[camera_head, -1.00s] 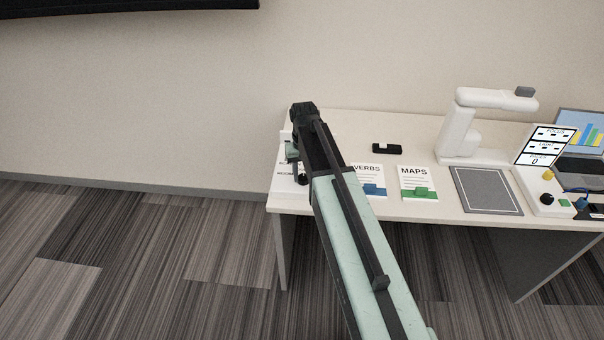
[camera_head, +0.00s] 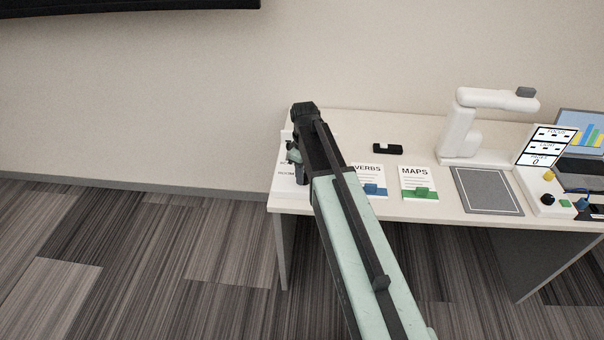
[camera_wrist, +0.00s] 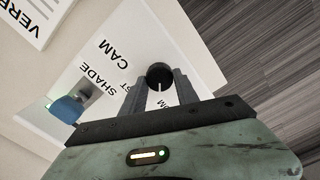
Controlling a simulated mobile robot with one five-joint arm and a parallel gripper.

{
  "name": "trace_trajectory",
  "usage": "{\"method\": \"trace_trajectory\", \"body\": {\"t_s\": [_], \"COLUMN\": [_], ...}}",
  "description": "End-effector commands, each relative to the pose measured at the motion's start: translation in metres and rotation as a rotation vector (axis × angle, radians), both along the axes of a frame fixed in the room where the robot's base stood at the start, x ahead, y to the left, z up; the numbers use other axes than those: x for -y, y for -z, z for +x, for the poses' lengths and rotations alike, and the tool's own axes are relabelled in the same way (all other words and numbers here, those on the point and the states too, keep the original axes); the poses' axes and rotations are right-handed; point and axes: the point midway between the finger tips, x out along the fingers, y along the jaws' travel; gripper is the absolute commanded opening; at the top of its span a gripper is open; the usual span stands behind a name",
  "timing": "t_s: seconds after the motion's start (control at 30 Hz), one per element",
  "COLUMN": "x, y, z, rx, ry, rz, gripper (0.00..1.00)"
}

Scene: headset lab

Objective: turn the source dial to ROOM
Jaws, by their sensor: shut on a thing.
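The source dial (camera_wrist: 159,74) is a round black knob on a white panel (camera_wrist: 130,35) in the wrist view. A white pointer line on it runs down the picture, towards a label mostly hidden by my gripper. CAM shows up and left of the dial; the other labels beside it are partly covered. My gripper (camera_wrist: 160,88) has one finger on each side of the dial and is shut on it. In the head view the panel (camera_head: 287,186) shows at the desk's left end, and my arm hides the dial.
A blue knob (camera_wrist: 68,109) stands on the panel near the SHADE label. VERBS (camera_head: 371,180) and MAPS (camera_head: 417,182) cards lie to the right on the desk (camera_head: 440,213). Further right are a grey mat (camera_head: 487,190), a white document camera (camera_head: 460,130) and a laptop (camera_head: 580,130).

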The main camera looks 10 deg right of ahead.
Motion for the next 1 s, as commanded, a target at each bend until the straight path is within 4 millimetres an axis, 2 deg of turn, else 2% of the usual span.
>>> {"method": "trace_trajectory", "body": {"t_s": [0.3, 0.73, 0.77, 0.8, 0.83, 1.0], "x": [0.0027, 0.0041, 0.0042, 0.004, 0.0039, 0.0032], "y": [0.0001, 0.0, 0.0, 0.0, 0.0, 0.0], "z": [0.0006, 0.001, 0.001, 0.0011, 0.001, 0.0006], "rx": [0.002, 0.002, 0.002, 0.002, 0.003, 0.002], "ry": [-0.074, -0.081, -0.081, -0.081, -0.08, -0.08], "rz": [-0.004, -0.006, -0.006, -0.006, -0.006, -0.004], "gripper": [0.0, 0.0, 0.42, 0.53, 0.58, 0.58]}}
